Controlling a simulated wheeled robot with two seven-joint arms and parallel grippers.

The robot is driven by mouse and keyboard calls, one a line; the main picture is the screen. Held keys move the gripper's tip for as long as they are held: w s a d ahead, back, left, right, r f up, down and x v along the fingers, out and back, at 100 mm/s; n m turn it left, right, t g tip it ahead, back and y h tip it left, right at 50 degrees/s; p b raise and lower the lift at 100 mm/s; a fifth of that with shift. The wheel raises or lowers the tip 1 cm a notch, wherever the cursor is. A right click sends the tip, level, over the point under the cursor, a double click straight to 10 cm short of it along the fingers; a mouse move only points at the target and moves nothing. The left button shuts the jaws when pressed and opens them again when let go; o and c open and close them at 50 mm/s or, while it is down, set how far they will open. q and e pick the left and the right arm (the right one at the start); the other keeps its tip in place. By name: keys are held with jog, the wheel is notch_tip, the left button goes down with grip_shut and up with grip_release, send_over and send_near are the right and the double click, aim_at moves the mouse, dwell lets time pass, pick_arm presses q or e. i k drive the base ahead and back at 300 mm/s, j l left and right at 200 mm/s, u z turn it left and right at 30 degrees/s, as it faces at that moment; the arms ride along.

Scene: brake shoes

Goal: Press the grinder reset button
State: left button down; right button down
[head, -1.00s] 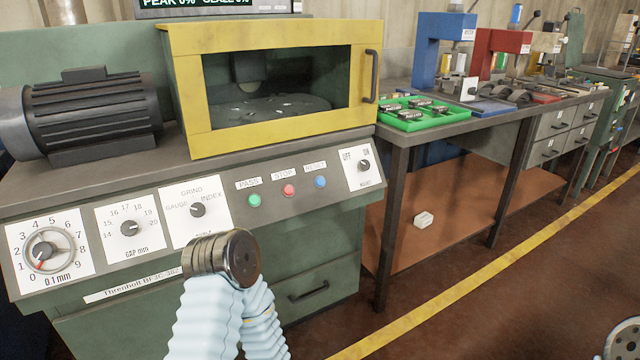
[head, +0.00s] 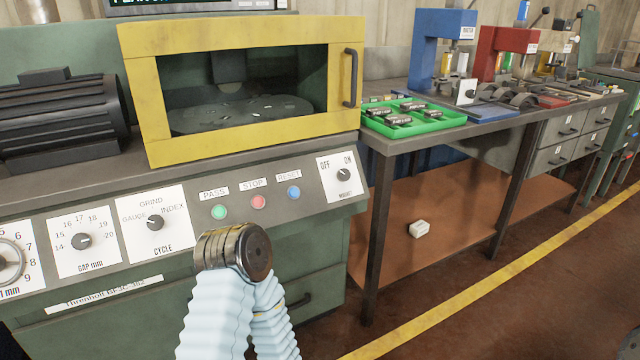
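The blue RESET button (head: 293,192) is on the sloped front panel of the green grinder (head: 180,185), under its RESET label. The red STOP button (head: 258,201) and the green PASS button (head: 219,211) sit in a row to its left. A link of one of my arms, with pale blue ribbed sleeves and a dark metal joint, rises in front of the panel, below the buttons. It leaves all three buttons visible. Neither of my grippers is in view.
A magnet knob (head: 344,175) is right of the buttons, and a cycle knob (head: 155,222) is left. A yellow-framed guard window (head: 250,90) stands above the panel. A bench (head: 470,128) with a green tray (head: 415,127) stands to the right. The floor beyond the yellow line is mostly open.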

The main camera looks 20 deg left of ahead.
aim_at(294, 192)
jog(key=i+l, duration=0.8)
jog(key=u, duration=1.65)
